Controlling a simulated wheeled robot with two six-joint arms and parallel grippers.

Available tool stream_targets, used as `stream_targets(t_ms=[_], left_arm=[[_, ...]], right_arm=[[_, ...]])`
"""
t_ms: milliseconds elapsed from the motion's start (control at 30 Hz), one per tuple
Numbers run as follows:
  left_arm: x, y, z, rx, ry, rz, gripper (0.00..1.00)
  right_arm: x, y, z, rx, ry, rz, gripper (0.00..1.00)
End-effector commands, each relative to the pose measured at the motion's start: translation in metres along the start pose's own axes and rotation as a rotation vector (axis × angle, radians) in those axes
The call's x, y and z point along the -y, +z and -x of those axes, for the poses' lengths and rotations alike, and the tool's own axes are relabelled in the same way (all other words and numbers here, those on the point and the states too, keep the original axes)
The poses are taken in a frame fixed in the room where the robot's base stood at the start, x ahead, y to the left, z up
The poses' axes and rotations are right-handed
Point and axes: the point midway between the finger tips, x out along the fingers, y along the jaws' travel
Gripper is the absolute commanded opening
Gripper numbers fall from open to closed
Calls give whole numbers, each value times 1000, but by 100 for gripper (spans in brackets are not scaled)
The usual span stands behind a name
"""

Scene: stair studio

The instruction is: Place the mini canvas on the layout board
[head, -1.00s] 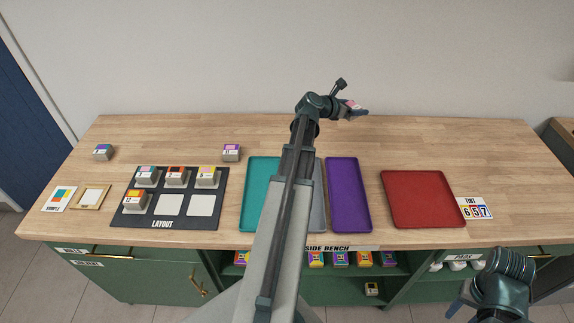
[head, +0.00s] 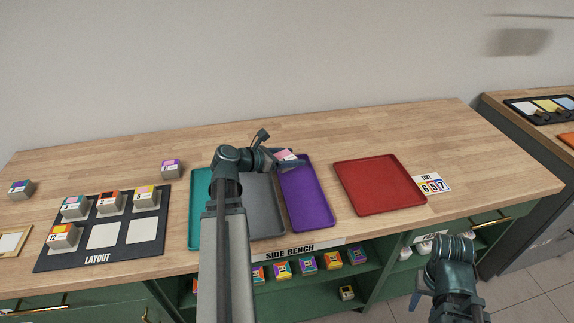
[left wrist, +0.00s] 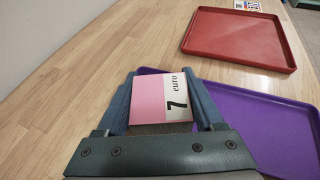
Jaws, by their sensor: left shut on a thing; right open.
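My left gripper (head: 288,160) is shut on a small pink block (left wrist: 162,98), the mini canvas, with a white strip reading "7 euro". In the head view the pink block (head: 285,155) shows by the back end of the purple tray. In the left wrist view it sits between both fingers. The black layout board (head: 100,262) lies at the left of the bench. It has three blocks in its back row and one at front left; its front middle square (head: 103,236) and front right square (head: 142,229) are bare. My right gripper (head: 416,302) is open, low before the bench.
Teal (head: 200,205), grey (head: 262,215), purple (head: 308,200) and red (head: 380,185) trays lie on the bench. Loose blocks stand behind the board (head: 172,168) and at far left (head: 20,189). A tint card (head: 433,184) lies right of the red tray. The bench back is clear.

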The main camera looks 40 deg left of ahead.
Motion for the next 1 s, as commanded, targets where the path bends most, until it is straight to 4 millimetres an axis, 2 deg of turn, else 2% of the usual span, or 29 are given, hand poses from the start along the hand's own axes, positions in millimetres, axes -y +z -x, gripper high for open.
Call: stream_targets(t_ms=[300, 500, 633, 867, 1000], left_arm=[[0, 23, -79, 0, -5, -3, 15], [1, 36, -118, 0, -2, -1, 15], [2, 40, -130, 0, 0, 0, 15], [2, 41, -134, 0, 1, 0, 15], [2, 44, -143, -1, -1, -1, 15]], right_arm=[[1, 0, -8, 0, 0, 0, 50], [1, -1, -12, 0, 0, 0, 50], [1, -1, -13, 0, 0, 0, 50], [1, -1, -13, 0, 0, 0, 50], [1, -1, -14, 0, 0, 0, 50]])
